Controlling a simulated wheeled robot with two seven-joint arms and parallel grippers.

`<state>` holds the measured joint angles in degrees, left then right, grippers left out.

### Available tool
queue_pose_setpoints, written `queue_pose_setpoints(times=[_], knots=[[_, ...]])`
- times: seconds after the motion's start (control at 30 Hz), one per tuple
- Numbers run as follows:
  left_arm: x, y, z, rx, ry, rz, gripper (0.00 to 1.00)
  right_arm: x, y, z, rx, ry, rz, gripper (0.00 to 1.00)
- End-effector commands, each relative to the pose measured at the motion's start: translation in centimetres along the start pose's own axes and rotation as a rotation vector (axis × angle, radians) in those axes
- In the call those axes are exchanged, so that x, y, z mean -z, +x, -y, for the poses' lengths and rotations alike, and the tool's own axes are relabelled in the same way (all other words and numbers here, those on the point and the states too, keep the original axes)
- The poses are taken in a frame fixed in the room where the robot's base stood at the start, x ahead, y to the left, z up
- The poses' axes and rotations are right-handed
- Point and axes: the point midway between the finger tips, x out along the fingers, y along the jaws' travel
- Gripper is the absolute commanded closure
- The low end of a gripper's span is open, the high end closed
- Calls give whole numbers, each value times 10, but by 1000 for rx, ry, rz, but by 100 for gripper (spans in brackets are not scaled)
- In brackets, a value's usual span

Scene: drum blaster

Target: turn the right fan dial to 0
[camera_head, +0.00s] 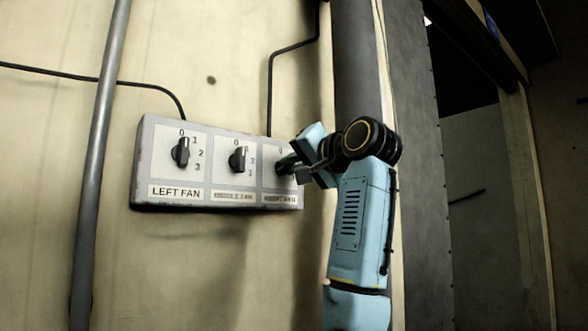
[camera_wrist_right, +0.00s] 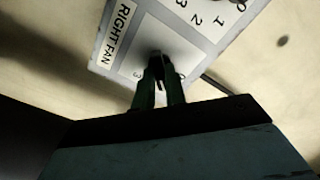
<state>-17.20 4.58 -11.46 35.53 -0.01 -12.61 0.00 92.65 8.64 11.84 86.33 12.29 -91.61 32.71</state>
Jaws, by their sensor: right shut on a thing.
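The grey fan control box (camera_head: 140,192) is on the wall in the head view, with three dials. The right fan dial (camera_wrist_right: 155,57) shows dark between my fingertips in the right wrist view, near the RIGHT FAN label (camera_wrist_right: 120,27). My right gripper (camera_head: 290,163) is shut on that dial; it also shows in the right wrist view (camera_wrist_right: 158,72). The gripper hides most of the dial and its numbers, so I cannot tell its setting. My left gripper is not in view.
The left fan dial (camera_head: 181,154) and middle fan dial (camera_head: 238,160) are to the left on the same box. A vertical pipe (camera_head: 98,150) stands left of the box, and a wider pipe (camera_head: 358,70) right of it. Black cables (camera_head: 270,90) run into the box top.

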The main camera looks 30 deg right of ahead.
Motion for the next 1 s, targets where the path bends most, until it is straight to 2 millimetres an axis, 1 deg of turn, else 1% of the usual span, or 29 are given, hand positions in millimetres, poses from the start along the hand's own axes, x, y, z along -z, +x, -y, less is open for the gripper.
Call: queue_pose_setpoints(times=[0.03, 0.23, 0.6, 0.8, 1.0], knots=[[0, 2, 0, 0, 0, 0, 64, -1, 0, -2, -6, -46, 2, 100], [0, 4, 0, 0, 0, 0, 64, -1, 1, -2, -6, -235, 4, 100], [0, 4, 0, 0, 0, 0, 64, -1, 1, -1, -5, -559, 6, 100], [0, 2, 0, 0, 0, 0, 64, -1, 1, -1, -4, -684, 6, 100], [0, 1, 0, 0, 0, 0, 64, -2, 1, -1, -3, -761, 7, 100]])
